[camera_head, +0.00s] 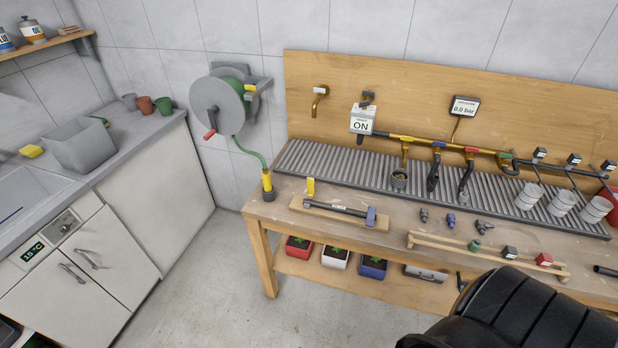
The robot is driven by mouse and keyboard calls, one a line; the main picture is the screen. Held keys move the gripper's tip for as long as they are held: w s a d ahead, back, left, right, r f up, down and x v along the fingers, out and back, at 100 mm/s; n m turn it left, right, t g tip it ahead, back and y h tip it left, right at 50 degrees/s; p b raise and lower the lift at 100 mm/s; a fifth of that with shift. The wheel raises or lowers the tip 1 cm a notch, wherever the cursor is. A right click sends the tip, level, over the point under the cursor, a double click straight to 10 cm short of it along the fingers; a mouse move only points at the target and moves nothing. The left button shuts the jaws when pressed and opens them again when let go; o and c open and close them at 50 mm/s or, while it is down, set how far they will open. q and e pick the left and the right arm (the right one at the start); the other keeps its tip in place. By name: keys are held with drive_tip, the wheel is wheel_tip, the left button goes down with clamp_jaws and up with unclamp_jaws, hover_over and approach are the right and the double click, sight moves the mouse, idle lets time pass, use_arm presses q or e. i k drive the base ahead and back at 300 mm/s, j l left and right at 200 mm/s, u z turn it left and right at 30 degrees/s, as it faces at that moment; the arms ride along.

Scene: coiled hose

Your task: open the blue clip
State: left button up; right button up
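A small blue clip-like piece (371,216) stands upright at the right end of a dark tube (335,208). The tube lies along a wooden board (300,206) on the front left of the workbench. The piece is too small to tell whether it is open or shut. Another small bluish fitting (450,220) lies on the bench to its right. A yellow upright piece (310,186) stands behind the board. Neither of my grippers shows in this view.
The workbench (262,222) carries a ribbed drain tray (340,168) with pipes and taps above it. A wooden rack (425,240) holds small coloured blocks. A hose reel (222,106) hangs on the wall. A large black ribbed shape (530,310) fills the lower right. Floor at front left is clear.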

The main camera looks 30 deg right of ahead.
sight(370, 221)
drive_tip(key=z, duration=1.6)
